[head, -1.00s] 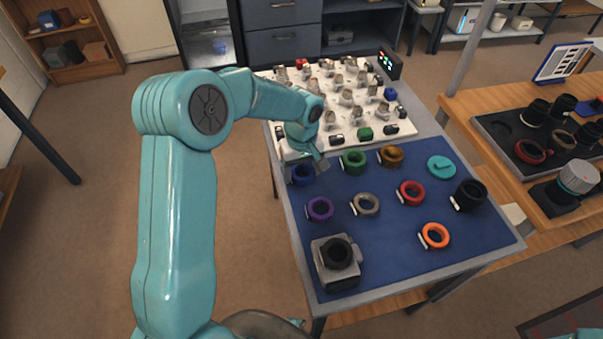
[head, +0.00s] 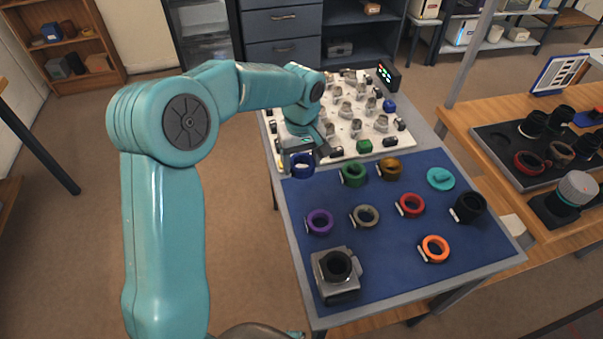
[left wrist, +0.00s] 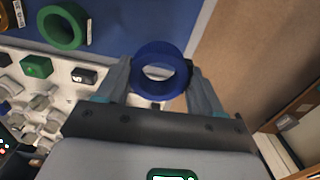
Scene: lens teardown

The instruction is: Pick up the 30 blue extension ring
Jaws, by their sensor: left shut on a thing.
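The blue extension ring (head: 302,166) is at the far left corner of the blue mat (head: 385,243). My left gripper (head: 300,158) is shut on it. In the left wrist view the blue ring (left wrist: 161,58) sits between the two fingers of my left gripper (left wrist: 160,78), with a finger against each side. The ring appears to be held just above the mat. My right gripper does not show in any view.
A green ring (head: 353,173) and a brown ring (head: 389,168) lie to the right. Purple (head: 319,221), grey, red and orange rings lie nearer. A camera body (head: 336,274) stands at the near left. The white board (head: 331,115) with many small parts lies behind.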

